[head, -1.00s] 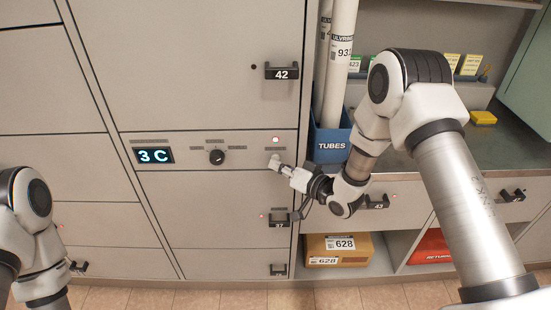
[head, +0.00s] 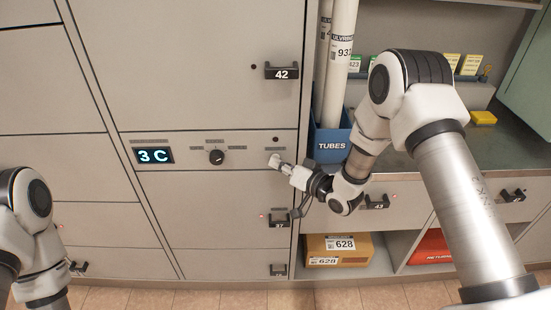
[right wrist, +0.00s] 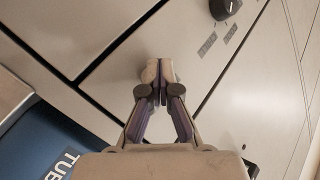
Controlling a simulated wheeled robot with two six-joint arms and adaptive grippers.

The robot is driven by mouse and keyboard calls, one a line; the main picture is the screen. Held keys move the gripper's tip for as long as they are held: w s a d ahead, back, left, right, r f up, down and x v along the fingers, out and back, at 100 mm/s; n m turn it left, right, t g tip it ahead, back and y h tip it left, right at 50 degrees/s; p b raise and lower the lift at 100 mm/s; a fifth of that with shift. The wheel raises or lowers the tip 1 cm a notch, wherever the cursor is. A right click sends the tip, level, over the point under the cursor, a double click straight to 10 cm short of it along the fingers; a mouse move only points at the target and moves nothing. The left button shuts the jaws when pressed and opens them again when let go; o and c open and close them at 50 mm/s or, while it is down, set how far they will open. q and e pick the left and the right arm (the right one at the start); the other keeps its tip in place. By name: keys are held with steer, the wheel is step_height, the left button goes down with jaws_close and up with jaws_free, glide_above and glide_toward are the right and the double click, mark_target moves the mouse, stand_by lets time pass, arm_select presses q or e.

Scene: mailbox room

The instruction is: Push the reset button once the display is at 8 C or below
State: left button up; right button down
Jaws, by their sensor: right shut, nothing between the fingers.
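The display (head: 153,156) on the locker panel reads 3 C in light blue digits. A black dial (head: 217,157) sits to its right and also shows in the right wrist view (right wrist: 225,8). My right gripper (head: 276,162) is shut and empty, its pale fingertips at the right end of the panel strip, below a small label. In the right wrist view the fingertips (right wrist: 159,70) are together against or very near the panel. I cannot make out the reset button; the fingertips cover that spot. A small indicator lamp (head: 275,139) above them is dark. My left gripper is out of view.
Locker doors with handles surround the strip, one marked 42 (head: 282,72) above and one marked 37 (head: 279,222) below. A blue TUBES bin (head: 331,143) with long tubes stands just right of the gripper. A cardboard box (head: 338,250) sits on the low shelf.

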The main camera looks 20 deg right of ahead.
steer(key=shift+s, duration=0.1)
steer(key=shift+s+a, duration=0.2)
steer(key=shift+s, duration=0.45)
steer(key=shift+s, duration=0.1)
steer(key=s, duration=0.2)
steer(key=s+a, duration=0.1)
steer(key=s, duration=0.1)
steer(key=shift+s+a+p, duration=0.2)
steer(key=shift+s+p, duration=0.1)
stand_by(0.7)
